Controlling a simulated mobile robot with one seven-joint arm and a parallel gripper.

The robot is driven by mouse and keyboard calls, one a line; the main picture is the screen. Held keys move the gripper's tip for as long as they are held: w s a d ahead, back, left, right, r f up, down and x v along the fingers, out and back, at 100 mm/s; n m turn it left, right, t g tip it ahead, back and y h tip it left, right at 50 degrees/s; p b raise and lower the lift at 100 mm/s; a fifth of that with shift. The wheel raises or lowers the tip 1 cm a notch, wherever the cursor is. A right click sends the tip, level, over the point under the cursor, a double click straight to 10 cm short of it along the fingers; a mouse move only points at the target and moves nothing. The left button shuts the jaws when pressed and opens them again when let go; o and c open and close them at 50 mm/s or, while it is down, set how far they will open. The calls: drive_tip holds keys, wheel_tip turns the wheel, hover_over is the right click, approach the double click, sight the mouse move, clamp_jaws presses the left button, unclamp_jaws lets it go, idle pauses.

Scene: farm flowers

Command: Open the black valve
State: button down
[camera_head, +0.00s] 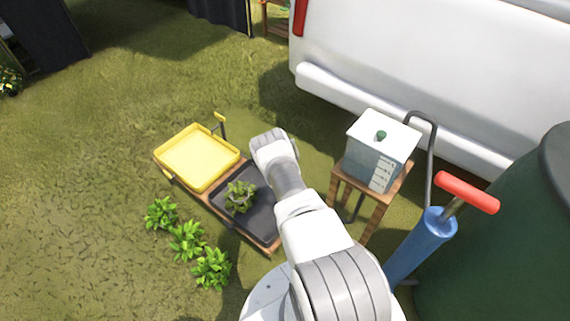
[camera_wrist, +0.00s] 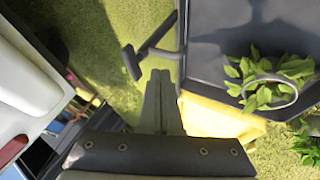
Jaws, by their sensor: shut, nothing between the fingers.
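In the wrist view, a dark handle on a bent stem (camera_wrist: 132,62) sticks out from the side of the black tray (camera_wrist: 205,60); it looks like the black valve. In the head view my arm hides that spot beside the black tray (camera_head: 262,222). My gripper (camera_wrist: 160,76) is shut and empty, its fingertips just beside the stem in the picture. I cannot tell whether they touch it.
A yellow tray (camera_head: 197,158) with a yellow handle (camera_head: 220,117) sits beside the black tray, which holds a leafy plant (camera_head: 239,196). A white-topped box (camera_head: 375,160) stands on a wooden stool (camera_head: 376,200). A red-handled blue pump (camera_head: 420,245) and green barrel (camera_head: 500,250) are right.

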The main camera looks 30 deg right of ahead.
drive_tip(key=w+d+f+b, duration=0.2)
drive_tip(key=w+d+b, duration=0.1)
drive_tip(key=d+b, duration=0.1)
drive_tip(key=shift+d+f, duration=0.4)
drive_tip(key=shift+d, duration=0.05)
drive_tip(key=shift+d, duration=0.1)
idle(0.5)
